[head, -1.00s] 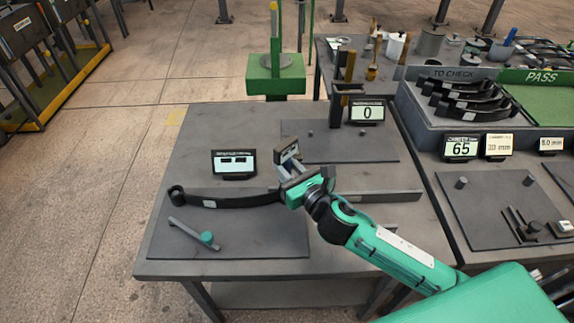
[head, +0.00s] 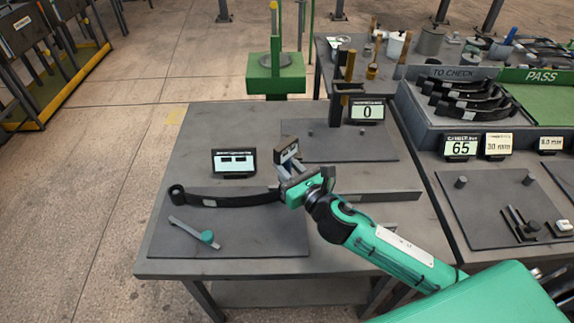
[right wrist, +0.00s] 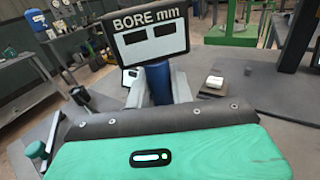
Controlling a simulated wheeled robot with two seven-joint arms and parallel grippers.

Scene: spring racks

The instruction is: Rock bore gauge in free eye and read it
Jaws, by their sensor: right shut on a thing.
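My right gripper (head: 291,176) is shut on the blue-handled bore gauge (head: 289,156), above the right part of the dark leaf spring (head: 238,199). In the right wrist view the blue handle (right wrist: 158,84) is between the fingers. The spring's left eye (head: 176,192) is visible and empty. Its right end is hidden behind the gripper, so I cannot tell whether the gauge tip is in an eye. My left gripper is not in view.
A bar with a green knob (head: 207,237) lies on the front plate. A display reading 0 (head: 367,111) stands at the back. A TO CHECK tray (head: 455,73) of several springs and a green PASS tray (head: 545,95) are at the right.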

